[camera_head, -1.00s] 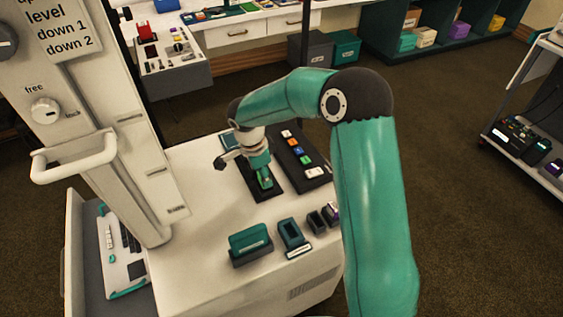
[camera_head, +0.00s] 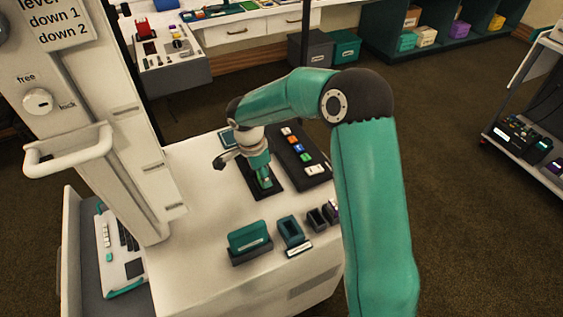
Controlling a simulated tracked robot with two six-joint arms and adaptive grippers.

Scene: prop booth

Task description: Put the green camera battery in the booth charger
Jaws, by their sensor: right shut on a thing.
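My right gripper (camera_head: 262,172) reaches down over the white counter (camera_head: 205,185) and is shut on a small green block, which looks like the green camera battery (camera_head: 265,183). The block is low over a black tray or mat (camera_head: 247,175); I cannot tell whether it touches it. Nearer the front edge is a teal open-topped holder with a white label (camera_head: 291,232). Left of it a teal block stands in a black base (camera_head: 249,241). I cannot tell which of these is the booth charger. My left gripper is out of view.
Small dark holders (camera_head: 318,219) stand at the counter's right front, partly hidden by my arm. A white column with a handle (camera_head: 68,152) rises at the left. The counter's left middle is bare.

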